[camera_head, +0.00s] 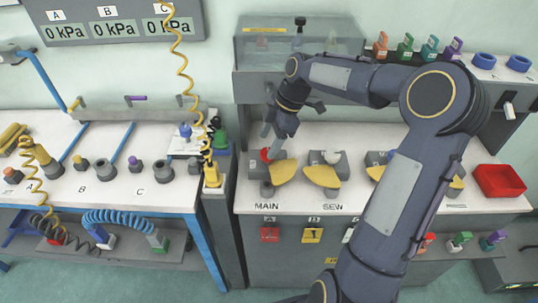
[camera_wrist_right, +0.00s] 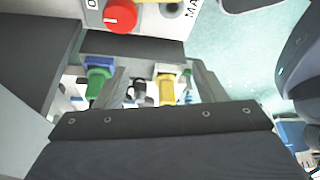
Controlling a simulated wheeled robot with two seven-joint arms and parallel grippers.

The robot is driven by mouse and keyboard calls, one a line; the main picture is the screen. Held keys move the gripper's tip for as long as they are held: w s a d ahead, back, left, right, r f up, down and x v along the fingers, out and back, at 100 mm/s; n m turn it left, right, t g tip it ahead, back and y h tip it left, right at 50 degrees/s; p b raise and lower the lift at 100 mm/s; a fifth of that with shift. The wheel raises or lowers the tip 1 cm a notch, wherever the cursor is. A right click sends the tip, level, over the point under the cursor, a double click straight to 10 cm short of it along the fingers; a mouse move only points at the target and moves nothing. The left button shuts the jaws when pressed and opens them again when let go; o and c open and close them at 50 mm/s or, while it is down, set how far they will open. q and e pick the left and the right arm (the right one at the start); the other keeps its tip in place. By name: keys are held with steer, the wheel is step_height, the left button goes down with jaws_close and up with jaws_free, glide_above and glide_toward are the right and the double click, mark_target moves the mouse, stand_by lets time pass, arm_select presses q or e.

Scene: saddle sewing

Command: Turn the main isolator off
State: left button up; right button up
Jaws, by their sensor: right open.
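The main isolator's red knob (camera_head: 265,155) stands on a grey box above the word MAIN on the white bench, with a yellow flap beside it. In the right wrist view, the red knob (camera_wrist_right: 121,16) is at the top edge, with a white mark on its left part and a partly cut-off label to its left. My right gripper (camera_head: 274,142) reaches down at the knob and overlaps it in the head view. In the wrist view the right gripper (camera_wrist_right: 159,84) has its fingers apart with nothing gripped. Contact with the knob cannot be told. My left gripper is out of view.
The SEW switch (camera_head: 332,157) with its yellow flap (camera_head: 321,176) stands just right of MAIN. Tags (camera_head: 270,235) hang on the bench front. A clear-lidded box (camera_head: 262,45) stands behind, a red tray (camera_head: 499,181) far right. A yellow coiled hose (camera_head: 182,62) hangs left.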

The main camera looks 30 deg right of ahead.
steer(key=s+a+r+b, duration=0.1)
steer(key=s+a+r, duration=0.2)
steer(key=s, duration=0.4)
steer(key=shift+s+a+r, duration=0.15)
steer(key=shift+a+r, duration=0.15)
steer(key=shift+a, duration=0.5)
